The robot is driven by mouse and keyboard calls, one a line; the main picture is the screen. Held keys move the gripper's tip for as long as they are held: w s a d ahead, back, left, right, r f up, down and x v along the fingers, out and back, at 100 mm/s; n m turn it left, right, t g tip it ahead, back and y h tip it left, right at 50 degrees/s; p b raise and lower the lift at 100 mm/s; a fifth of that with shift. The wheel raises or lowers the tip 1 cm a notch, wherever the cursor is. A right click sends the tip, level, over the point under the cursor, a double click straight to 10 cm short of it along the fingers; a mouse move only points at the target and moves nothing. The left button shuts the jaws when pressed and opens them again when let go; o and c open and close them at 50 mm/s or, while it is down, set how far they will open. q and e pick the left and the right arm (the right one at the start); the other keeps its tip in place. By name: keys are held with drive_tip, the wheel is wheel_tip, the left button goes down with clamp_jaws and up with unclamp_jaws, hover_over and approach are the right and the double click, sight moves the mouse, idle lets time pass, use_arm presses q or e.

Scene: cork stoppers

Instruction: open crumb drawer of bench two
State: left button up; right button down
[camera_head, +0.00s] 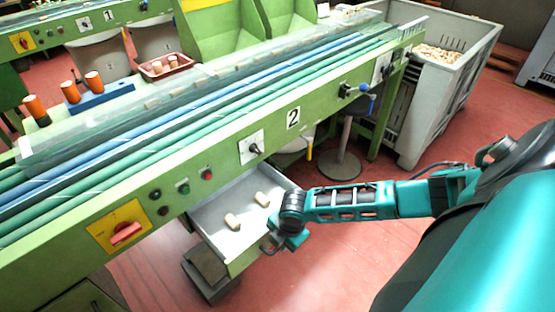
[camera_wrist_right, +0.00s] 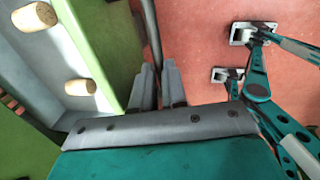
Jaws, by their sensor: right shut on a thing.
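The crumb drawer (camera_head: 215,208) of bench two is pulled out below the green bench rail marked with a "2" (camera_head: 293,118). Its pale interior is visible and holds two cork stoppers (camera_head: 232,221) (camera_head: 262,199). The corks also show in the right wrist view (camera_wrist_right: 35,16) (camera_wrist_right: 80,87). My right gripper (camera_head: 271,243) is at the drawer's green front. In the right wrist view its fingers (camera_wrist_right: 157,85) are shut on the dark bar handle (camera_wrist_right: 148,35), which runs up between them. My left gripper is not in view.
A red switch on a yellow plate (camera_head: 121,231) and push buttons (camera_head: 184,188) sit on the bench rail left of the drawer. A round-based stool (camera_head: 340,165) and a large grey bin of corks (camera_head: 418,125) stand to the right. Red floor is open in front.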

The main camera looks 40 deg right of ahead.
drive_tip(key=c, duration=1.2)
unclamp_jaws()
drive_tip(key=shift+o, duration=0.2)
drive_tip(key=shift+r, duration=0.1)
wheel_tip(320, 180, up, 12)
drive_tip(key=s+p, duration=0.2)
drive_tip(key=shift+s+d+r+p, duration=0.15)
drive_tip(key=shift+s+r+p, duration=0.1)
drive_tip(key=shift+p, duration=0.1)
